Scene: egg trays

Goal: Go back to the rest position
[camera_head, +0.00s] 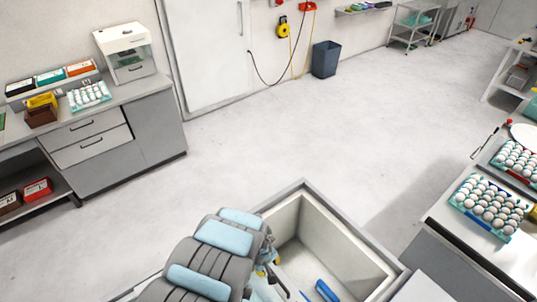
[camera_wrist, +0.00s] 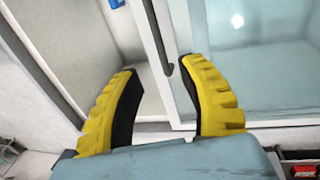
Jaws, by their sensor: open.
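My gripper (camera_wrist: 160,66) shows in the wrist view with its two yellow ribbed fingers spread apart and nothing between them. Past the fingers are a pale panel, a white upright edge with a thin dark bar (camera_wrist: 161,45), and a glassy pale blue surface (camera_wrist: 255,60). I cannot tell if a finger touches the bar. In the head view my arm is folded low at the bottom middle. Small yellow parts show beside it, and most of the gripper is hidden there. Egg trays stand on the right bench (camera_head: 505,238) and on the left counter (camera_head: 74,111).
An open pale bin (camera_head: 345,250) with blue items in it is right beside my arm. A grey cabinet (camera_head: 150,135) with a white machine (camera_head: 125,50) stands at left. A dark waste bin (camera_head: 326,59) is by the back wall. The middle floor is clear.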

